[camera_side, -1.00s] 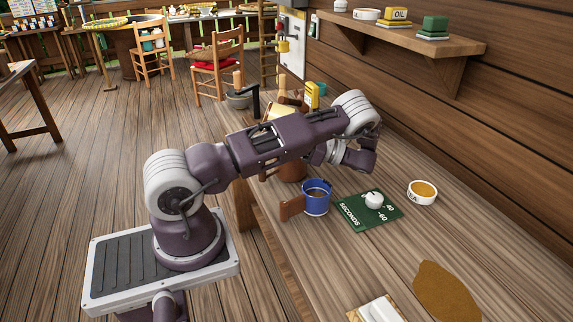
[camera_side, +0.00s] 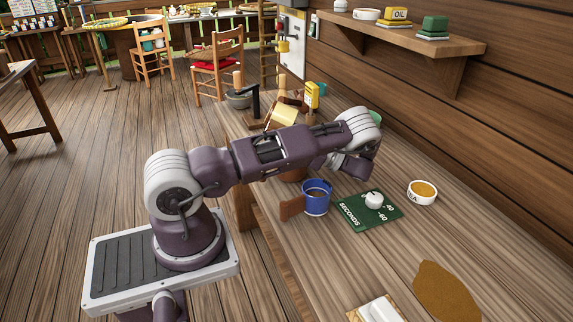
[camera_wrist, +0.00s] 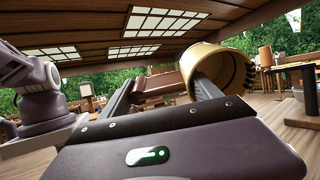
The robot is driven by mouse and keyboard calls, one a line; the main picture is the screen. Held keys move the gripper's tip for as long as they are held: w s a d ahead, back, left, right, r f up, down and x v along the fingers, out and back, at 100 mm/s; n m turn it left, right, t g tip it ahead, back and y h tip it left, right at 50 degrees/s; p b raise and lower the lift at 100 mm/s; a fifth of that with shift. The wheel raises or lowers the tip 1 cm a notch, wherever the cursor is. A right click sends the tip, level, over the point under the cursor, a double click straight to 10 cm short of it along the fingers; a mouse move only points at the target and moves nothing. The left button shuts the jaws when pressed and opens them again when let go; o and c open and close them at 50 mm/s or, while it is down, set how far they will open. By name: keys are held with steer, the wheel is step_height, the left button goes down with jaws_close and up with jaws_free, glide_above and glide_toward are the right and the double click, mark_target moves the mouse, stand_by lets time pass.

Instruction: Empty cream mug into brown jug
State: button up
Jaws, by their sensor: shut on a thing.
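The cream mug (camera_side: 283,116) is held up over the far part of the bench, tipped well over. In the wrist view the mug (camera_wrist: 210,64) is on its side, its wide mouth facing right. My gripper (camera_wrist: 165,88) is shut on the mug's brown handle (camera_wrist: 150,85). In the side view my arm hides my fingers. A brown vessel, likely the brown jug (camera_side: 295,175), stands on the bench, mostly hidden behind my arm. I cannot see the mug's contents or any stream from it.
A blue mug (camera_side: 317,198) with a brown handle stands in front of my arm. Right of it are a green seconds dial (camera_side: 357,216) and a white tea bowl (camera_side: 421,199). A brown patch (camera_side: 447,290) lies near right. A grey bowl (camera_side: 238,100) stands at the far end.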

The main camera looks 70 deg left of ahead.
stand_by(0.3)
steer(key=shift+r+g+y, duration=0.15)
steer(key=shift+g+y, duration=0.25)
steer(key=shift+g, duration=0.2)
stand_by(0.4)
steer(key=shift+w+d+r+g+y, duration=0.15)
steer(key=shift+g+y, duration=0.25)
steer(key=shift+g, duration=0.3)
stand_by(0.4)
